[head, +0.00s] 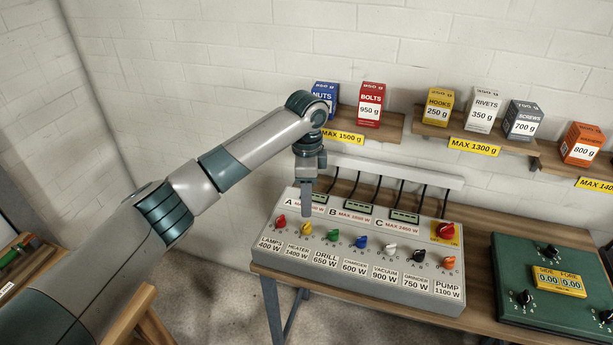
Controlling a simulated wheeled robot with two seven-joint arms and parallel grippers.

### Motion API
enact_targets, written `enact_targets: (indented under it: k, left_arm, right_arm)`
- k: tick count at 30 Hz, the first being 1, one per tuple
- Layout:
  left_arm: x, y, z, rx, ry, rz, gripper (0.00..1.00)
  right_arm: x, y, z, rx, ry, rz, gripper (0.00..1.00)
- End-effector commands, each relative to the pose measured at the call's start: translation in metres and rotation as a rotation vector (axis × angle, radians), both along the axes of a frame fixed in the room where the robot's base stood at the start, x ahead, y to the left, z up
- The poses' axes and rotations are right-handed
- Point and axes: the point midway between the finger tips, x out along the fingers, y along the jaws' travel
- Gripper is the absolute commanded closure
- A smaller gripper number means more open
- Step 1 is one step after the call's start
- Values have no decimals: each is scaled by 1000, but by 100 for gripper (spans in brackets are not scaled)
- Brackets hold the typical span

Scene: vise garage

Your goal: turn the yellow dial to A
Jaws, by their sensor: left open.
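The yellow dial (306,228) sits in the row of coloured dials on the grey panel box (360,280), above the HEATER 1400 W label (298,249). Its pointer setting is too small to tell. The panel's upper face carries small displays marked A (319,200), B (357,209) and C (404,217). My left gripper (306,212) points down just above the yellow dial in the picture, near the A display. It is open, though its fingers overlap from this angle. I cannot tell whether it touches the dial. My right gripper is not in view.
Neighbouring dials are red (280,220) and green (333,235), close on either side. A large red switch (446,230) is at the panel's right. Shelves with boxes (370,104) hang on the wall behind. A green device (550,283) lies right on the workbench.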

Motion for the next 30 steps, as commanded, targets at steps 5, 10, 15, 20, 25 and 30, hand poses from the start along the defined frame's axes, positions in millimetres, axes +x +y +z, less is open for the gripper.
enact_targets:
  k: [5, 10, 15, 20, 25, 30]
  left_arm:
    - [1, -1, 34, -2, -4, 0, 59]
    - [1, 0, 63, -1, -3, 0, 59]
    - [1, 0, 80, 0, -2, 1, 59]
    - [0, 0, 85, 0, 0, 1, 59]
    - [0, 0, 85, 0, 0, 1, 59]
    - [0, 0, 85, 0, 0, 1, 59]
  right_arm:
    - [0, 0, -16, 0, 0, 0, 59]
    - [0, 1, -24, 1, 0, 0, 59]
    - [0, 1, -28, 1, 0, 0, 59]
    - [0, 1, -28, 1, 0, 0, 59]
    - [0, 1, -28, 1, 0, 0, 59]
    - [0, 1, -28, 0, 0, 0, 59]
